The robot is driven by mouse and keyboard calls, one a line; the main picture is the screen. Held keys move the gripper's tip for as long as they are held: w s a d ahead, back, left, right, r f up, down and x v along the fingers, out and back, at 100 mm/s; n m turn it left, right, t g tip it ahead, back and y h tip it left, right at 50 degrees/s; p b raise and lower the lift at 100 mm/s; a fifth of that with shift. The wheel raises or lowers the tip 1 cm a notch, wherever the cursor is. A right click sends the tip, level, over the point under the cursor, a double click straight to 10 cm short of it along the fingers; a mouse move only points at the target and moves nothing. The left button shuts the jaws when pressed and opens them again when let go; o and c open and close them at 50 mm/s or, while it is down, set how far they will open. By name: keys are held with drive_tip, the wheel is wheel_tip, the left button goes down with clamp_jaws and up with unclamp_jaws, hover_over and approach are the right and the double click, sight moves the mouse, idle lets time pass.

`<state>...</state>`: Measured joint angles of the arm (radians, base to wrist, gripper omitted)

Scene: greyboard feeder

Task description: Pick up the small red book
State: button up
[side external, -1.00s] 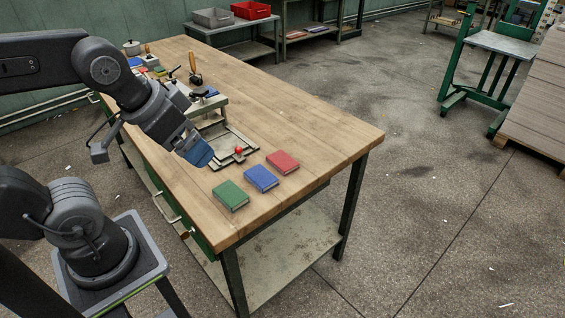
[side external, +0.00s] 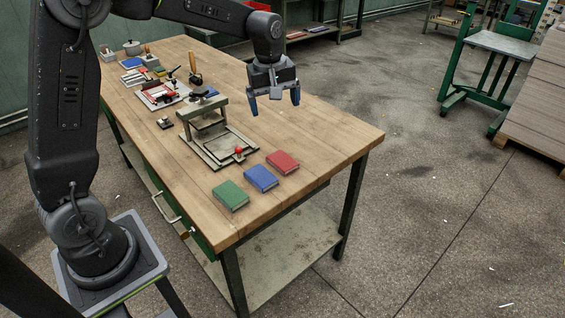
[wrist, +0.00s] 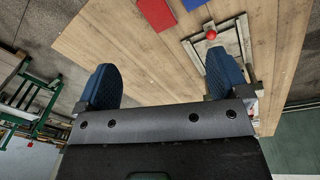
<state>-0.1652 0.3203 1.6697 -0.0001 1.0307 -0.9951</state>
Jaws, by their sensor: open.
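The small red book (side external: 283,162) lies flat on the wooden bench, the rightmost of a row of three books near its front end. My gripper (side external: 274,107) is open and empty, above the bench and farther back than the red book, fingers pointing down. In the wrist view my gripper (wrist: 163,85) shows two blue fingers spread apart. The red book (wrist: 194,4) is cut off by the top edge of that view, beside the blue book (wrist: 157,13).
A blue book (side external: 261,178) and a green book (side external: 230,195) lie left of the red one. A metal press fixture (side external: 205,122) with a red ball knob (side external: 239,151) stands behind them. The bench's right side (side external: 335,128) is clear.

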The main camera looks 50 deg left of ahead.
sight(282, 160)
drive_tip(key=w+a+f+n+g, duration=0.1)
drive_tip(key=w+a+f+n, duration=0.4)
drive_tip(key=f, duration=0.4)
drive_tip(key=shift+m, duration=0.4)
drive_tip(key=f, duration=0.4)
drive_tip(key=d+f, duration=0.1)
drive_tip(key=f, duration=0.8)
drive_tip(key=shift+w+d+f, duration=0.2)
drive_tip(key=shift+w, duration=0.1)
drive_tip(key=shift+c, duration=0.3)
drive_tip(key=c, duration=1)
drive_tip(key=shift+o, duration=0.2)
drive_tip(key=shift+r, duration=0.15)
